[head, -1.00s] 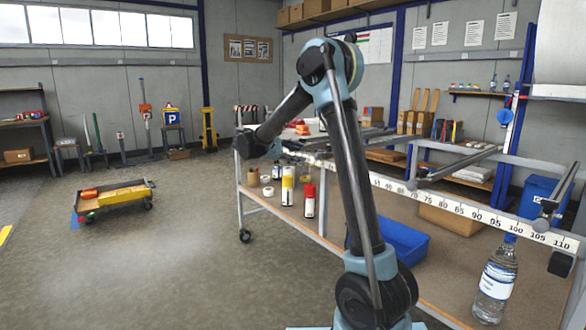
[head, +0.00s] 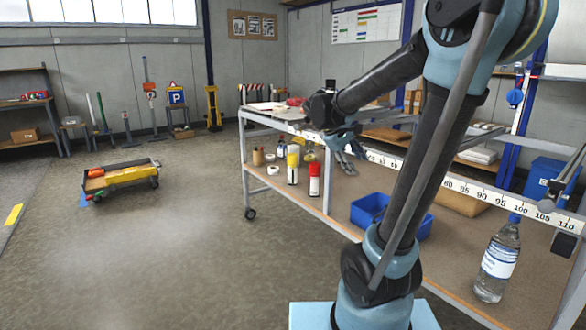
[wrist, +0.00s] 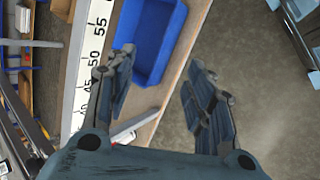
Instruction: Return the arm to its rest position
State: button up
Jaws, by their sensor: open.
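My arm rises in front of the workbench in the head view and bends over to the left at its top. My gripper (head: 345,148) hangs from its end beside the front edge of the workbench (head: 290,127), near the ruler strip (head: 395,165). In the wrist view my gripper (wrist: 158,95) has its two fingers spread wide apart with nothing between them. Below the fingers there show the lower shelf's edge, a blue bin (wrist: 155,35) and the floor.
The blue bin (head: 368,212), a red-capped bottle (head: 314,180), a white-and-yellow bottle (head: 292,165) and a water bottle (head: 497,262) stand on the lower shelf (head: 460,240). A low cart (head: 122,176) is at the left. The floor (head: 180,265) between is clear.

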jog(key=s+a+f+m+y, duration=0.1)
jog(key=s+f+m+y, duration=0.2)
jog(key=s+f, duration=0.5)
jog(key=s+a+f+m+y, duration=0.1)
jog(key=s+f+m+y, duration=0.3)
jog(key=s, duration=1.1)
notch_tip(320, 180, down, 4)
jog(key=shift+s+a+r+m, duration=0.1)
jog(key=shift+s+a+m, duration=0.15)
jog(key=shift+m, duration=0.25)
jog(key=shift+w+f, duration=0.2)
jog(key=shift+w, duration=0.25)
jog(key=shift+o, duration=0.2)
